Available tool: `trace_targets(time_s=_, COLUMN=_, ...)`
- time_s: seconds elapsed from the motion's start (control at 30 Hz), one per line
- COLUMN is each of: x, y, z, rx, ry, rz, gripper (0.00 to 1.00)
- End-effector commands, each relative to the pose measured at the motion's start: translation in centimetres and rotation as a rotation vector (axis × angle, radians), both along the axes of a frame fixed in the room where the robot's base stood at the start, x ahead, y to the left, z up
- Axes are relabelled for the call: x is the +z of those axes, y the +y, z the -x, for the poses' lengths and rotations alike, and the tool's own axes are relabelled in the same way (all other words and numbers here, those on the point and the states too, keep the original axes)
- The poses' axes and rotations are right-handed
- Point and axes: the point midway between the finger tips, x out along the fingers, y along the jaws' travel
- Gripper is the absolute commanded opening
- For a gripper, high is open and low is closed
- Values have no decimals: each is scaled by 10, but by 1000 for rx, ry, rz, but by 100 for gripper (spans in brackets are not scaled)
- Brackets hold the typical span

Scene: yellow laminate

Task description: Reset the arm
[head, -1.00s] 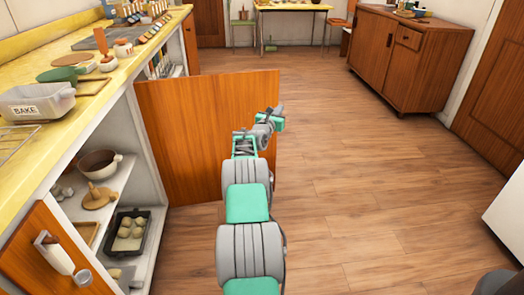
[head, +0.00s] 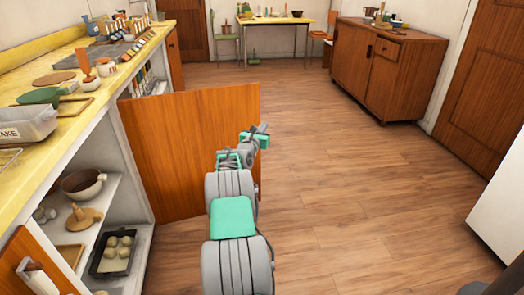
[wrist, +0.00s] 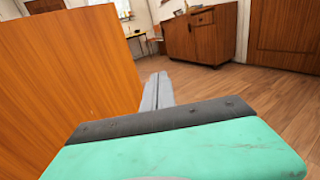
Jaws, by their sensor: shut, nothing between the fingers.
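My arm, grey and green, reaches forward over the wood floor in the head view. My gripper (head: 262,130) is at its far end, close to the right edge of the open cabinet door (head: 190,145). In the wrist view my gripper's grey fingers (wrist: 157,90) are together with nothing between them. The door (wrist: 55,85) fills the left of the wrist view, beside the gripper. I cannot tell whether the arm touches the door.
The open lower cabinet (head: 140,240) at left holds a pot (head: 84,183) and a black tray (head: 113,252). The yellow counter (head: 70,125) above carries dishes. A wooden sideboard (head: 385,75) stands at back right. The floor (head: 370,200) right of my arm is clear.

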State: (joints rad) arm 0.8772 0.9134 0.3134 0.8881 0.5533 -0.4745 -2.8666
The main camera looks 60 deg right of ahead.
Motion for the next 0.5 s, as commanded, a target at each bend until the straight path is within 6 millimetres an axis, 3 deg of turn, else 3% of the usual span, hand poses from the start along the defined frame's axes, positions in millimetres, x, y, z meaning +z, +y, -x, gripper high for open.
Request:
trace_targets(time_s=0.03, x=10, y=7, z=7, rx=-1, ry=1, rz=-2, gripper=0)
trace_targets(time_s=0.3, x=6, y=54, z=60, rx=2, ry=0, rz=-1, gripper=0)
trace_targets(time_s=0.5, x=3, y=75, z=81, rx=5, ry=-1, rz=0, gripper=0)
